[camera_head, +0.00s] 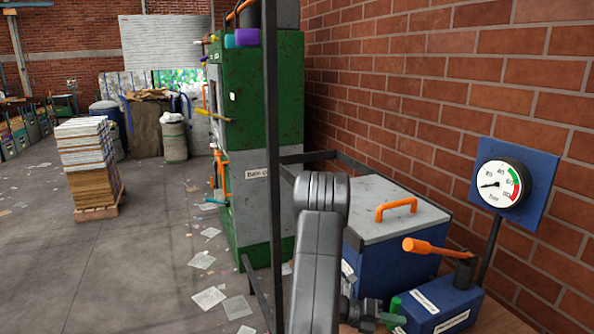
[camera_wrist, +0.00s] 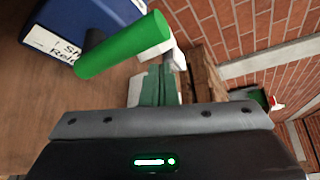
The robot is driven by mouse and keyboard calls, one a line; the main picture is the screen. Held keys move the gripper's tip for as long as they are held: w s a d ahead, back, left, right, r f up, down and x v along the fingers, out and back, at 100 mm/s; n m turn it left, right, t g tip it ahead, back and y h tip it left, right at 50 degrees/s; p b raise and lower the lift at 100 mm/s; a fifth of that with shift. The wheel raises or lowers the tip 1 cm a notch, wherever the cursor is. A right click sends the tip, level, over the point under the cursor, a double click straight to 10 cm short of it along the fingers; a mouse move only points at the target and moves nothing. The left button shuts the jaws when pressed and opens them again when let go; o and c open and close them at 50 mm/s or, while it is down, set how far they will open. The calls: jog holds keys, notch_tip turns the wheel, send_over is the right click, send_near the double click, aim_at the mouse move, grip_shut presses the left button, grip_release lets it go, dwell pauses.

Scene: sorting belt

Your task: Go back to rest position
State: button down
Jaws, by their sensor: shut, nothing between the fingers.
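My gripper (camera_wrist: 158,82) is shut and empty in the wrist view, its fingers pointing away over a brown surface. A green cylindrical handle (camera_wrist: 122,45) lies close to the left of the fingers, with a visible gap at its near end. A blue unit (camera_wrist: 95,18) with a white label is behind that handle. In the head view my grey arm reaches down at the bottom middle, beside a blue unit (camera_head: 440,308) with an orange lever (camera_head: 430,247) and a green handle (camera_head: 395,304). The fingertips are hard to make out there.
A blue bin (camera_head: 385,262) with a grey lid and orange handle stands behind my arm. A pressure gauge (camera_head: 500,184) is near the brick wall at right. A green and grey machine (camera_head: 262,100) stands behind. Open floor with scattered paper lies left, near a stacked pallet (camera_head: 88,165).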

jog(key=shift+s+d+f+m+t+y+b, duration=0.25)
jog(key=shift+s+d+f+m+y+b, duration=0.2)
jog(key=shift+s+f+m, duration=0.25)
jog(key=shift+s+d+f+m+t+y+b, duration=0.25)
jog(key=shift+s+d+f+m+y+b, duration=0.2)
jog(key=shift+s, duration=0.35)
jog(key=shift+a+r, duration=0.1)
jog(key=shift+r, duration=0.1)
